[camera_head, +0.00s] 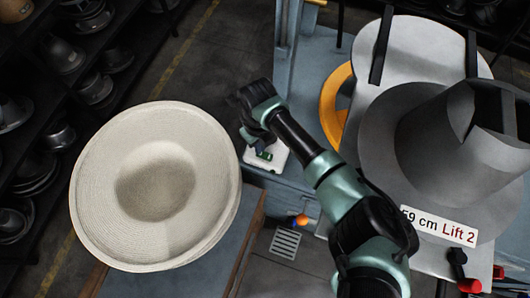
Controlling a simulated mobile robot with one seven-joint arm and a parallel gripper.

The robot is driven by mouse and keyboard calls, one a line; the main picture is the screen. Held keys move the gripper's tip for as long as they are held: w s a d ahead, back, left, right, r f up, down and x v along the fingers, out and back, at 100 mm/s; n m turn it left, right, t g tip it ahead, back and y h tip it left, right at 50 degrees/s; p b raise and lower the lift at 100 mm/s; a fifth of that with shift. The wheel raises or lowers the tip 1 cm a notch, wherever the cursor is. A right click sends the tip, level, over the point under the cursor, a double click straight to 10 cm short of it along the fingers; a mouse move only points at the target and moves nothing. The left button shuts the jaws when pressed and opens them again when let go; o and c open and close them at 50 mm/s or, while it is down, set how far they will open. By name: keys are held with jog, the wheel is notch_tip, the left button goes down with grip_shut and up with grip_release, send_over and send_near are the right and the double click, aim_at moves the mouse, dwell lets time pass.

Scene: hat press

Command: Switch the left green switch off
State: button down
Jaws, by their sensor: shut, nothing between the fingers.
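A white switch box (279,153) sits on the blue-grey machine frame, left of the press. A green switch (265,155) shows on its top, just below my gripper. My gripper (258,141) is shut and empty, its tips at or just above the left part of the box. I cannot tell whether it touches the switch. My wrist hides part of the box, so I cannot make out a second green switch or the switch's position.
A pale woven hat (155,185) lies brim-up at left. A grey metal hat form (450,130) with a "59 cm Lift 2" label (438,227) stands at right, by an orange ring (333,105). An orange knob (301,220) and a vent grille (285,243) lie below the box.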

jog(key=shift+f+b, duration=0.65)
jog(key=shift+f, duration=0.35)
dwell(0.7)
jog(key=shift+r, duration=0.1)
notch_tip(320, 180, up, 7)
jog(key=p, duration=0.7)
jog(key=shift+p, duration=0.35)
